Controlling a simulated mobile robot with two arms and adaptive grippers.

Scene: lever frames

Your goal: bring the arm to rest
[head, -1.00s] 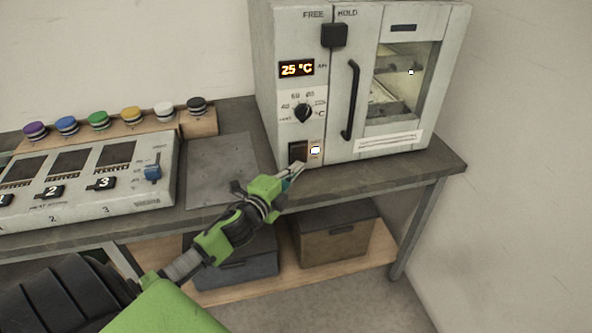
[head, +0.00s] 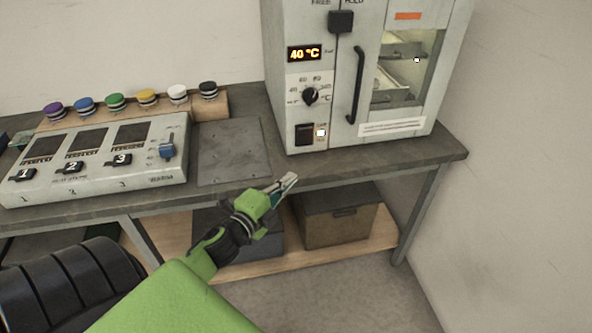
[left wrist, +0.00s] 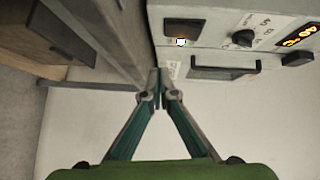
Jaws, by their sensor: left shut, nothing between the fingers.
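My left gripper (head: 287,183) is shut and empty. In the head view it is in front of the bench's front edge, below the oven and apart from it. The grey oven (head: 297,85) stands on the bench. Its display (head: 304,54) reads 40 °C, and the strip above its window is orange. Its dark rocker switch (head: 304,133) has a lit white spot beside it. In the left wrist view the shut fingertips (left wrist: 160,88) point past the bench edge, with the switch (left wrist: 184,28) and dial (left wrist: 243,38) beyond. My right gripper is not in view.
The bench (head: 400,160) carries a panel with numbered levers (head: 100,175), a bare metal plate (head: 232,150) and a row of coloured knobs (head: 147,97). Boxes (head: 335,215) sit on the lower shelf. Open floor lies in front, and a wall stands at right.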

